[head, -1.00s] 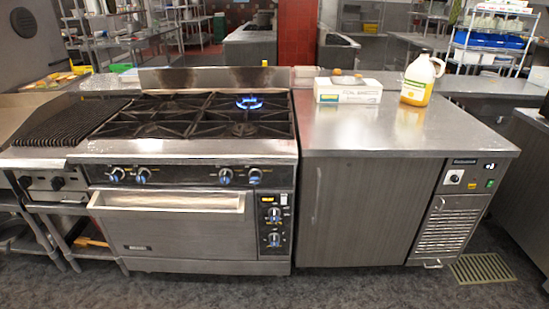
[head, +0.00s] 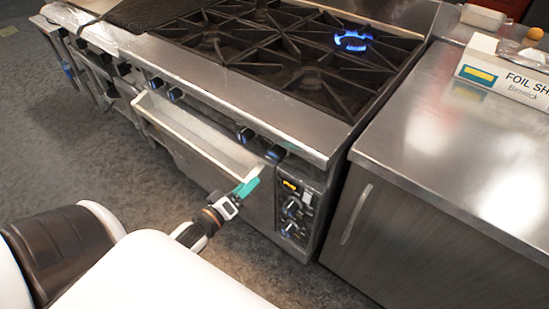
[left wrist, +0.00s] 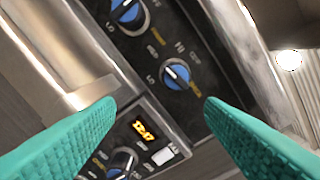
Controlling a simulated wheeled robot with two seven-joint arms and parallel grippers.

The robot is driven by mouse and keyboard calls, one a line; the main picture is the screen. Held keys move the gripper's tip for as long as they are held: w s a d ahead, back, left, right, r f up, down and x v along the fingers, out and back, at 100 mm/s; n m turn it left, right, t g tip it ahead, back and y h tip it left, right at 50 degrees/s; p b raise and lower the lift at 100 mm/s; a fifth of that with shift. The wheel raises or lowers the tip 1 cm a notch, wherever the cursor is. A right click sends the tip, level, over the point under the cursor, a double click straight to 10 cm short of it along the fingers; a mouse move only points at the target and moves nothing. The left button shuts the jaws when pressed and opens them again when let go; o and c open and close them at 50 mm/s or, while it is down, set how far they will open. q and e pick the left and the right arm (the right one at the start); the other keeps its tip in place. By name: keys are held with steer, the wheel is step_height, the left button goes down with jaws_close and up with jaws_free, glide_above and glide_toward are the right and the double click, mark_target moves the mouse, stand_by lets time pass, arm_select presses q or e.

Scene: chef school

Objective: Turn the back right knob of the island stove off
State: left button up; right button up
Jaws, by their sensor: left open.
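The island stove (head: 300,123) stands ahead with a blue flame (head: 352,40) burning on its back right burner. Along its front are several blue-faced knobs; the two on the right are the inner one (head: 245,134) and the rightmost one (head: 275,153). My left gripper (head: 247,186) is in front of the oven handle, below these knobs. In the left wrist view my open teal fingers (left wrist: 160,105) have nothing between them. The rightmost knob (left wrist: 176,77) shows beyond and between the fingertips, its pointer tilted. The inner knob (left wrist: 127,12) is at the top edge. My right gripper is not in view.
The oven handle (head: 195,135) juts out below the knobs. The oven panel with a lit display (left wrist: 145,130) and lower knobs (head: 290,208) is close to the gripper. A steel counter (head: 440,150) with a foil box (head: 505,75) stands at right.

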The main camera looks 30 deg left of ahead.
mark_target(271, 158)
arm_select(q)
steer(key=shift+t, duration=0.3)
steer(key=w, duration=0.1)
steer(key=w+r, duration=0.1)
steer(key=w, duration=0.1)
steer(key=w+r, duration=0.1)
steer(key=w, duration=0.1)
steer(key=shift+w+d+r, duration=0.2)
steer(key=shift+w+d, duration=0.05)
steer(key=w, duration=0.5)
steer(key=shift+w+d+f, duration=0.1)
steer(key=shift+w+d, duration=0.2)
steer(key=shift+w, duration=0.6)
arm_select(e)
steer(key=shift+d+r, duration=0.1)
arm_select(q)
steer(key=c, duration=1)
steer(key=shift+o, duration=0.2)
